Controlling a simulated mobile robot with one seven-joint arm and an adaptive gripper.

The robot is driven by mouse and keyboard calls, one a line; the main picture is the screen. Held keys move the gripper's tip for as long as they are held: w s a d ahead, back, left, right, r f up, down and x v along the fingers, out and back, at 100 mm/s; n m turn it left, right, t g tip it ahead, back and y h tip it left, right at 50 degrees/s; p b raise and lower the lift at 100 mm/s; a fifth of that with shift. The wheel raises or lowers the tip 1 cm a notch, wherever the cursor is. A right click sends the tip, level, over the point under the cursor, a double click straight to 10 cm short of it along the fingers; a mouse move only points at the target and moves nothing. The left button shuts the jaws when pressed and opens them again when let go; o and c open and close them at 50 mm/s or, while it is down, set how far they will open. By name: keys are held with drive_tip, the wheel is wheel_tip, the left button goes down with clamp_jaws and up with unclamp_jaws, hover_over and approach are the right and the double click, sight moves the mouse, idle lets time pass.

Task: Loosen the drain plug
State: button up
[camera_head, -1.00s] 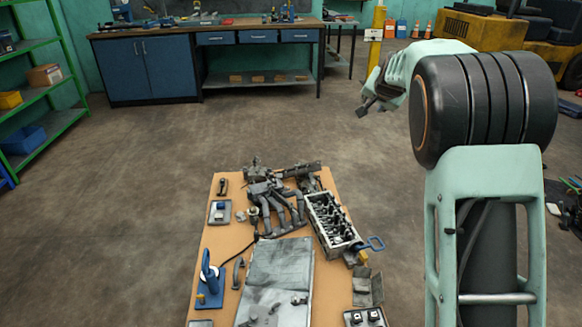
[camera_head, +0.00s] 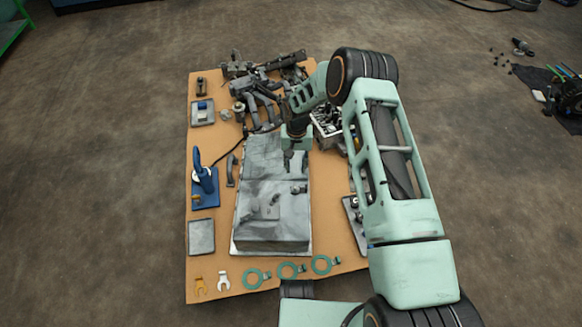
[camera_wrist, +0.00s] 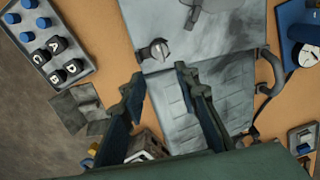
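The grey oil pan (camera_head: 266,215) lies upside down on the tan board, with a raised block at its near end. A small silver bolt head with a round collar, which looks like the drain plug (camera_wrist: 157,49), sits at the step of the pan; in the head view (camera_head: 300,188) it is small, near the pan's right edge. My gripper (camera_wrist: 160,78) is open and empty, its two dark fingers apart above the pan's lower ribbed part. The plug shows just beyond the fingertips, not between them. In the head view my gripper (camera_head: 295,165) points down over the pan.
A tray of lettered and blue pegs (camera_wrist: 50,40) lies beside the pan. The engine head (camera_head: 328,125) is partly hidden by my arm.

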sight(295, 185)
wheel_tip(295, 185, down, 11)
drive_tip(key=b, duration=0.3)
drive_tip(key=shift+s, duration=0.1)
drive_tip(key=shift+r, duration=0.1)
clamp_jaws()
